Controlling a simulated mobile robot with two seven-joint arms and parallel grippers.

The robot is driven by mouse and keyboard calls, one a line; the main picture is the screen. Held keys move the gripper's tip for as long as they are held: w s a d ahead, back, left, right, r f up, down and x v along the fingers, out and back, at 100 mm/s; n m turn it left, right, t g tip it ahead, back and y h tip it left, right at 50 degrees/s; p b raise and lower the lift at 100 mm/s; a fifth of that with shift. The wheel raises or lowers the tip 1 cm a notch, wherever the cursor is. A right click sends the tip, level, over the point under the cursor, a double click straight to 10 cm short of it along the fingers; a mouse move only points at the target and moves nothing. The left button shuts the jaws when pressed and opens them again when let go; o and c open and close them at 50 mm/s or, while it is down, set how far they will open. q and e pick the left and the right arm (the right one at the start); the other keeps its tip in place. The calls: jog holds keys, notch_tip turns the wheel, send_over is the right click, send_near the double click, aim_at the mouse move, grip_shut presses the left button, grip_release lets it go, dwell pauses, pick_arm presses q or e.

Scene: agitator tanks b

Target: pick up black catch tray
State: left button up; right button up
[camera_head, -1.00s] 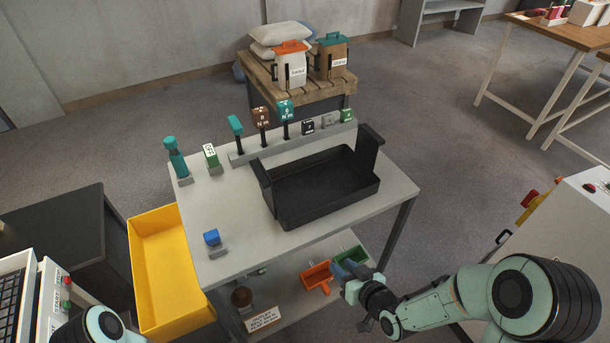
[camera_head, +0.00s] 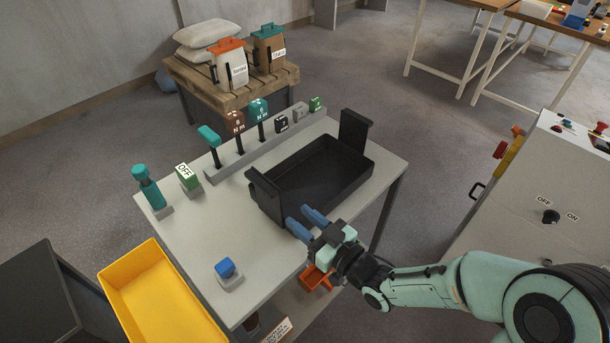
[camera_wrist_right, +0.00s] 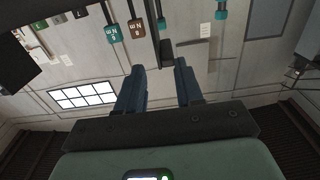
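The black catch tray (camera_head: 322,178) sits on the grey tabletop, with a tall upright handle at its left end (camera_head: 265,197) and another at its right end (camera_head: 355,131). My right gripper (camera_head: 305,218) is at the tray's near side, close to the left handle. Its two blue fingers are apart, pointing towards that handle. I cannot tell whether they touch the tray. In the right wrist view the open fingers (camera_wrist_right: 160,88) show with a dark block beyond them, perhaps the handle. My left gripper is not in view.
A rail with several labelled levers (camera_head: 240,150) runs behind the tray. A green OFF block (camera_head: 187,178), a teal-topped post (camera_head: 148,188) and a blue button (camera_head: 227,270) stand on the table's left. A yellow bin (camera_head: 160,295) is beside it. A control cabinet (camera_head: 530,195) stands right.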

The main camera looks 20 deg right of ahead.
jog(key=p+x, duration=0.2)
jog(key=x, duration=1.1)
jog(key=shift+d+f, duration=0.25)
jog(key=shift+f, duration=0.2)
jog(key=shift+w, duration=0.15)
grip_shut()
dwell(0.6)
